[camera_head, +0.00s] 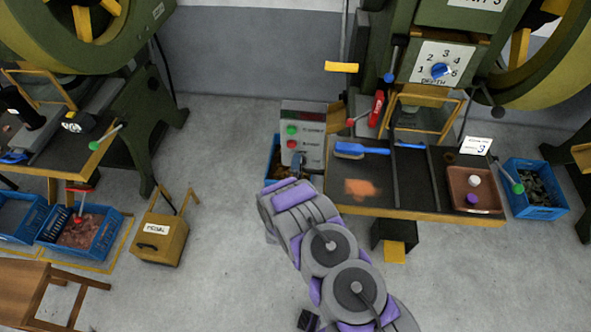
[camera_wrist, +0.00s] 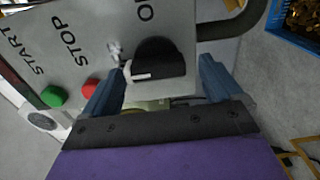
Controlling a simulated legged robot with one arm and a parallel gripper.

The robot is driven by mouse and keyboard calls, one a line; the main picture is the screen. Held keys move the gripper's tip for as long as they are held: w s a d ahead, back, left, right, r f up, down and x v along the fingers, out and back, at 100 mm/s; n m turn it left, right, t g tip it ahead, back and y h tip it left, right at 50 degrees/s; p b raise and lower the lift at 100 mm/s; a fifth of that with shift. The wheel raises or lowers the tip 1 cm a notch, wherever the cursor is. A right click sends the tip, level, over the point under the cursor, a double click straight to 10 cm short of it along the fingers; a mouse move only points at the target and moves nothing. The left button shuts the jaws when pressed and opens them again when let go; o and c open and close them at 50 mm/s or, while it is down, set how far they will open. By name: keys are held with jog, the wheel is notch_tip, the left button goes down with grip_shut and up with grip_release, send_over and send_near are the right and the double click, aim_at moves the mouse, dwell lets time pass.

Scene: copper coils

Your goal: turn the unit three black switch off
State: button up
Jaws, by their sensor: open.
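The black rotary switch (camera_wrist: 157,62) sits on a grey control panel (camera_wrist: 60,45) in the wrist view. It has a white mark at its lower left, and "I" and "O" letters stand above it. My gripper (camera_wrist: 160,70) is open, with one blue finger on each side of the switch; I cannot tell whether they touch it. In the head view my gripper (camera_head: 297,160) is at the lower part of the control box (camera_head: 303,118) and hides the switch there.
The green START button (camera_wrist: 54,96) and red STOP button (camera_wrist: 92,88) are close to my left finger. A blue crate (camera_head: 536,188) is farther right.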

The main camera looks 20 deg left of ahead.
jog(key=shift+d, duration=0.1)
jog(key=p+v, duration=0.2)
jog(key=v, duration=1.5)
jog(key=shift+s, duration=0.2)
jog(key=shift+f, duration=0.1)
